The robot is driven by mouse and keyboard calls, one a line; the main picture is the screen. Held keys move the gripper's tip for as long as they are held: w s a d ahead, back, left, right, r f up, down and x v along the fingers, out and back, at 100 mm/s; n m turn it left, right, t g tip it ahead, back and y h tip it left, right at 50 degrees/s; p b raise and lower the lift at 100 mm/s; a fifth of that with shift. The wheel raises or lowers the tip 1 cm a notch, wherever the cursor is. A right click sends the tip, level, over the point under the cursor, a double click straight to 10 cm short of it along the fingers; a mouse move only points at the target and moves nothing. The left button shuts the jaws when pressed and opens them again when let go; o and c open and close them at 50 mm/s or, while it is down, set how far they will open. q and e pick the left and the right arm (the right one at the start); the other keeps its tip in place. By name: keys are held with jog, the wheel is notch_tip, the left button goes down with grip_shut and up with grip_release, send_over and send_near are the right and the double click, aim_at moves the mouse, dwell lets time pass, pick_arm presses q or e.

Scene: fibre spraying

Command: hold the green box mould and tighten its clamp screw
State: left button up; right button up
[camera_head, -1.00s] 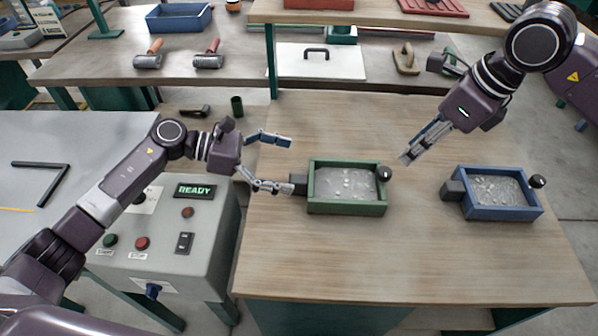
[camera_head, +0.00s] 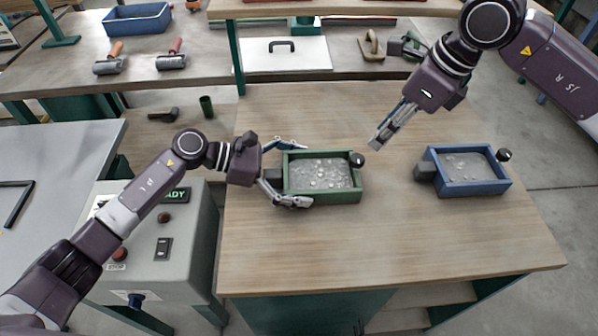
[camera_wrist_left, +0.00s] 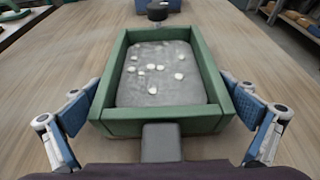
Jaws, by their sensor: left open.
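The green box mould (camera_head: 322,196), holding grey material with pale lumps, sits on the wooden table. Its black round clamp screw knob (camera_head: 357,159) is at the right end; the knob (camera_wrist_left: 157,11) is at the far end in the left wrist view. A dark block (camera_wrist_left: 161,142) is on the mould's near end. My left gripper (camera_head: 305,174) is open, with one finger along each long side of the mould. In the left wrist view there are gaps between both fingers and the walls. My right gripper (camera_head: 381,139) is above the table, right of the green mould; its fingers overlap in view.
A blue box mould (camera_head: 468,188) with its own black knob stands to the right. A grey control box (camera_head: 185,225) is at the left. The back bench holds rollers (camera_head: 171,60), a white board (camera_head: 285,54) and a blue bin (camera_head: 137,19). The table front is clear.

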aim_at(357, 159)
pick_arm(q)
jog(key=shift+c, duration=0.6)
jog(key=c, duration=1.5)
jog(key=shift+c, duration=0.7)
pick_arm(e)
jog(key=o, duration=0.3)
jog(key=shift+o, duration=0.2)
jog(key=w+a+r+n+g+h, duration=0.2)
jog(key=a+r+n+h, duration=0.15)
jog(key=n, duration=1.25)
notch_tip(357, 159, down, 13)
jog(key=shift+r, duration=0.2)
jog(key=shift+c, duration=0.5)
